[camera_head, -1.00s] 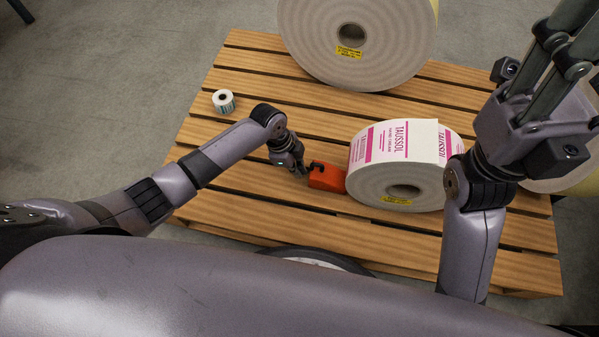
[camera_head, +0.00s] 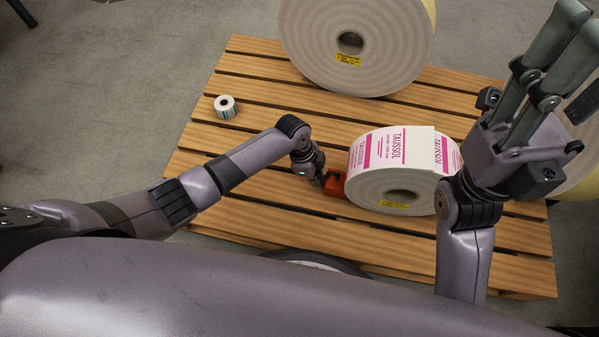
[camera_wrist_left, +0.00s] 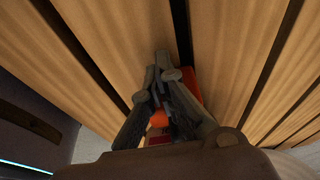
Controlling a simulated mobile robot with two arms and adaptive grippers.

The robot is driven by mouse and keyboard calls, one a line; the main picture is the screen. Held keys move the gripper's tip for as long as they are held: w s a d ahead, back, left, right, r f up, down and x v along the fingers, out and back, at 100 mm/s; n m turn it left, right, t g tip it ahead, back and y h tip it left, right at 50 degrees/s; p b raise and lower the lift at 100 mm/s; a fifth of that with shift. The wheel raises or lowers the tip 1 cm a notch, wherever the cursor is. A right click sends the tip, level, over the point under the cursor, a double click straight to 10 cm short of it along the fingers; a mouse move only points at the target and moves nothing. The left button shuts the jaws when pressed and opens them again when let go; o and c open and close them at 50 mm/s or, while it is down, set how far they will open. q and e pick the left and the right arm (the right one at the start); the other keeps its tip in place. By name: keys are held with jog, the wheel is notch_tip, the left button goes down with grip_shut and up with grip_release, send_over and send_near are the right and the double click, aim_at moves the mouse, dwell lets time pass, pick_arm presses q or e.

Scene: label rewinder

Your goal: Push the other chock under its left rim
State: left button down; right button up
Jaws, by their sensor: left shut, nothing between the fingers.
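The orange chock (camera_head: 336,186) lies on the slatted pallet, close against the left rim of the white and pink label roll (camera_head: 400,178). I cannot tell if it touches the roll or sits under the rim. My left gripper (camera_head: 322,180) is shut and empty, at the chock's left end, covering part of it. In the left wrist view the closed fingers (camera_wrist_left: 162,72) lie over the chock (camera_wrist_left: 188,84) and hide much of it. My right gripper (camera_head: 553,62) is raised at the right, its fingertips cut off by the picture's edge.
Another roll (camera_head: 578,180) stands at the right, partly behind my right arm. The pallet's left part is mostly bare.

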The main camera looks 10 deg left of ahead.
pick_arm(q)
jog(key=shift+r, duration=0.1)
jog(key=v, duration=1.1)
jog(key=shift+r, duration=0.4)
jog(key=shift+a, duration=0.15)
